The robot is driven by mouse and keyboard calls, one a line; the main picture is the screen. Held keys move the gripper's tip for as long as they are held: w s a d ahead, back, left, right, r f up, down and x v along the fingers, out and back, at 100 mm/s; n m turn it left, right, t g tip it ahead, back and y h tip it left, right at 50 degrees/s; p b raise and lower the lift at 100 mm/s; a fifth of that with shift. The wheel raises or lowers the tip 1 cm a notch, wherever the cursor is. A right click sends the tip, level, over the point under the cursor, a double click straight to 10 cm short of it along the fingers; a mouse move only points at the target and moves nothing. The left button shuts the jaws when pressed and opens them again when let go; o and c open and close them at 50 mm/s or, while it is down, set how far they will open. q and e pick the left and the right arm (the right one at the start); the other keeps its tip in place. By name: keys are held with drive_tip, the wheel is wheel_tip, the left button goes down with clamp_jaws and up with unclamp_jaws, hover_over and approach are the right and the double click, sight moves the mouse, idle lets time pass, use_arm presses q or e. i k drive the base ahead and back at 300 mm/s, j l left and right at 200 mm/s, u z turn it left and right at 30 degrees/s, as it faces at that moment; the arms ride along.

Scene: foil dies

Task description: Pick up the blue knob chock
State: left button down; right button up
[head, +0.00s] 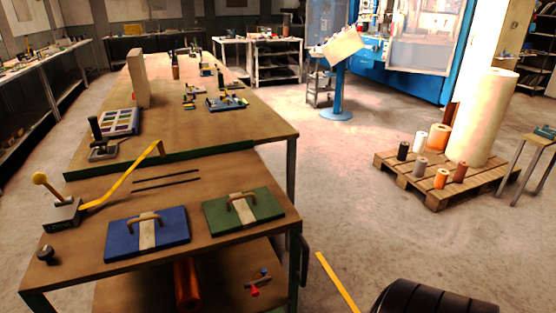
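On the lower shelf of the near workbench, a small grey piece with a blue knob (265,271) lies beside one with a red knob (255,291). The blue one looks like the blue knob chock, but both are small and I cannot make out their shape or whether they touch. Neither of my grippers is in view.
The near workbench (110,180) carries a blue die plate (120,245), a green die plate (262,205), a yellow lever (40,179) and a black knob (45,253). An orange roll (187,282) is below.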

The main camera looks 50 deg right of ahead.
sight(262, 273)
drive_tip(key=l+z, duration=0.1)
drive_tip(key=z, duration=1.3)
